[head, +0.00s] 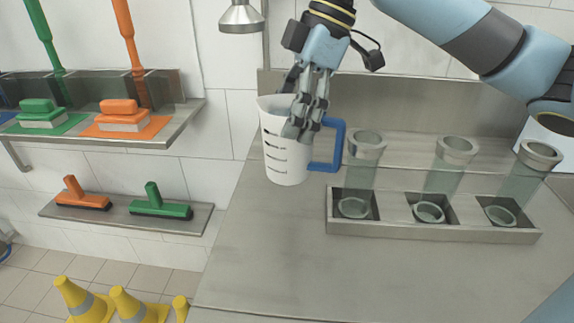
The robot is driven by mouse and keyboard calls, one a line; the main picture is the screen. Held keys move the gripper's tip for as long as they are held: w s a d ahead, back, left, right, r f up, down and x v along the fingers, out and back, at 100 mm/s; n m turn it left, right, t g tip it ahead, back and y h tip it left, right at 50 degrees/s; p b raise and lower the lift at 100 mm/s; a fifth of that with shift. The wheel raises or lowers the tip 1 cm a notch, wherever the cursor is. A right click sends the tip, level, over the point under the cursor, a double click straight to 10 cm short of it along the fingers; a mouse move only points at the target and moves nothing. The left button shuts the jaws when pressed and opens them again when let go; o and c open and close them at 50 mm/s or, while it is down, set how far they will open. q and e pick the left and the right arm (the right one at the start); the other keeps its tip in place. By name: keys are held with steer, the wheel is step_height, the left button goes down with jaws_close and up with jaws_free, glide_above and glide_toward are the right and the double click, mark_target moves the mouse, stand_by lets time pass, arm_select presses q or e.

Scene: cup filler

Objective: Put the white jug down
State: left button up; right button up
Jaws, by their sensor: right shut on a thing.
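The white jug (284,158) has black level marks and a blue handle (339,146) on its right side. It is upright over the left part of the steel counter (290,255). I cannot tell whether its base touches the counter. My right gripper (299,125) comes down from above at the jug's rim and is shut on the jug, with fingers in front of its upper right wall. My left gripper is not in view.
A metal rack (430,234) right of the jug holds several clear tubes with steel rims (458,147). The counter's front is clear. Shelves with brushes (123,117) are at left, yellow cones (84,299) on the floor.

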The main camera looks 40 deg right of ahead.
mark_target(290, 162)
steer(key=f, duration=0.4)
steer(key=shift+s+a, duration=0.15)
steer(key=shift+s, duration=0.05)
steer(key=shift+f, duration=2.05)
steer(key=shift+f, duration=0.15)
steer(key=shift+f+b, duration=0.15)
steer(key=shift+b, duration=0.15)
steer(key=o, duration=1.1)
